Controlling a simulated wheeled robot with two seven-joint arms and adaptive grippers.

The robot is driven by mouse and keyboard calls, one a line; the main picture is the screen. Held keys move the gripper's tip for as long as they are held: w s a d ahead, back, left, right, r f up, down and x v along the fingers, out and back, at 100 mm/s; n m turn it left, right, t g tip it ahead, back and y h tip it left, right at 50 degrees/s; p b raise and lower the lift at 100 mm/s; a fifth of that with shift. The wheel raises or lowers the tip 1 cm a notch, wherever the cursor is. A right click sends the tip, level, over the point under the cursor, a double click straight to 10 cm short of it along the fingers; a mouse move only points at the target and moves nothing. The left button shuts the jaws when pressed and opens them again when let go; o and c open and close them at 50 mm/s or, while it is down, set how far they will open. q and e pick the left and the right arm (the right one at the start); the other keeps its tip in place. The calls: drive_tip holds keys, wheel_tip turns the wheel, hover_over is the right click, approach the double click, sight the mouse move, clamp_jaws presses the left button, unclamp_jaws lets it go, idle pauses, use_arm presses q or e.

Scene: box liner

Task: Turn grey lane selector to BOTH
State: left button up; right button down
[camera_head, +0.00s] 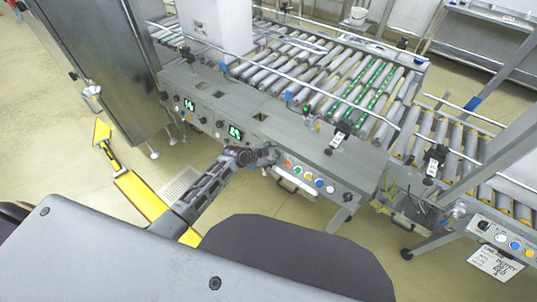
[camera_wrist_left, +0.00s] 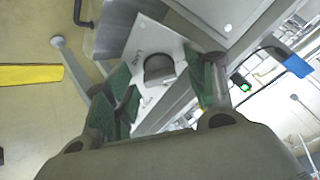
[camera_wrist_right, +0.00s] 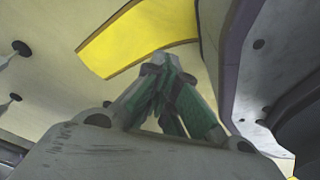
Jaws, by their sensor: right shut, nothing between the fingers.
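The grey lane selector (camera_wrist_left: 158,68) is a rounded knob on a light plate (camera_wrist_left: 143,48) with printed lettering that starts "LANE"; the rest of the lettering is hidden or too small to read. My left gripper (camera_wrist_left: 163,90) is open in the left wrist view, its green-padded fingers apart on either side of the knob, with no clear contact. In the head view my left gripper (camera_head: 266,157) is at the front panel of the console and hides the selector. My right gripper (camera_wrist_right: 170,95) is shut and empty in the right wrist view, away from the panel.
The console front (camera_head: 310,178) carries several coloured buttons, a black knob (camera_head: 347,197) and green displays (camera_head: 235,132). A roller conveyor (camera_head: 330,85) lies behind. A metal cabinet (camera_head: 90,60) stands left. A second panel (camera_head: 505,237) is at the lower right.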

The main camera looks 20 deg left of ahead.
use_arm(q)
drive_tip(key=c, duration=1)
drive_tip(key=shift+o, duration=0.2)
drive_tip(key=shift+w+a+m+b, duration=0.1)
drive_tip(key=shift+m+b, duration=0.3)
drive_tip(key=shift+w+m+g+b, duration=0.1)
drive_tip(key=shift+m+g+b, duration=0.2)
drive_tip(key=shift+m+b, duration=0.5)
drive_tip(key=m, duration=0.2)
drive_tip(key=m+b, duration=0.1)
drive_tip(key=shift+w+r+m+g, duration=0.1)
drive_tip(key=shift+r+m+g, duration=0.1)
drive_tip(key=shift+m+g, duration=0.15)
drive_tip(key=shift+m+g+b, duration=0.25)
drive_tip(key=shift+m+b, duration=0.45)
drive_tip(key=shift+m, duration=0.65)
drive_tip(key=shift+r, duration=0.1)
use_arm(e)
drive_tip(key=w+a+r, duration=0.6)
drive_tip(key=r, duration=0.3)
drive_tip(key=shift+w+a+r, duration=0.2)
drive_tip(key=shift+a+r, duration=0.05)
drive_tip(key=shift+a, duration=0.1)
